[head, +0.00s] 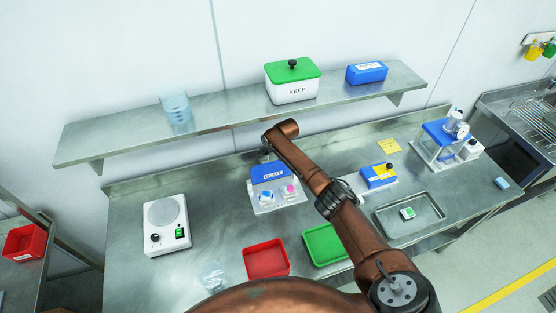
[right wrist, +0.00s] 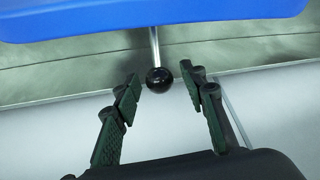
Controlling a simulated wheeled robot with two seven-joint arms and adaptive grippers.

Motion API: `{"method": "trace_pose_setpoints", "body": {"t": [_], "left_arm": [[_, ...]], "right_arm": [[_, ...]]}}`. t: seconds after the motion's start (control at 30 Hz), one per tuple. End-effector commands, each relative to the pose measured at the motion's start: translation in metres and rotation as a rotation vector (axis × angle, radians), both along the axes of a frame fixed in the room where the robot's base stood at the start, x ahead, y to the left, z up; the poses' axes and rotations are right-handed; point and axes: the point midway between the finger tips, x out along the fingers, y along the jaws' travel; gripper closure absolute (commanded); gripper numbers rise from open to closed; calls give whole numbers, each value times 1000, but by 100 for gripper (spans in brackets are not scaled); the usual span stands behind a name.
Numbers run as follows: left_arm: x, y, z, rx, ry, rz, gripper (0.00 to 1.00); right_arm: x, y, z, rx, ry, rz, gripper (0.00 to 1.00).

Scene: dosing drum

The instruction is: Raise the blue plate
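The blue plate (head: 269,173) is marked BLOT and stands tilted at the back of a pale base holding small blue and pink pieces. My right gripper (head: 267,152) is at its upper back edge, mostly hidden by my own wrist. In the right wrist view the plate's blue edge (right wrist: 155,18) spans the top. A metal rod with a black ball knob (right wrist: 159,80) sticks out from it. My right gripper (right wrist: 159,88) is open, with one finger on each side of the knob and a visible gap to both. My left gripper is not in view.
On the bench are a white scale-like device (head: 167,225), a red tray (head: 266,259), a green tray (head: 325,245), a blue-and-yellow device (head: 378,176) and a metal tray (head: 437,228). A shelf (head: 225,107) above holds a green-lidded KEEP box (head: 292,82).

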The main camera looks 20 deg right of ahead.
Motion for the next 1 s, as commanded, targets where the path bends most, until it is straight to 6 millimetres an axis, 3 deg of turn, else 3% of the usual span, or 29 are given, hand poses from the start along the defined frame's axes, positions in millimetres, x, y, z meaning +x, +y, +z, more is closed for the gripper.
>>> {"method": "trace_pose_setpoints", "body": {"t": [0.17,0.8,1.0], "left_arm": [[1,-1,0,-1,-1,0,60],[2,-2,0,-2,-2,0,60],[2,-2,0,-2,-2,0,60]], "right_arm": [[-10,-5,19,-1,-3,0,61],[-107,-37,18,-1,0,0,61],[-122,-43,19,-1,0,0,61]]}}
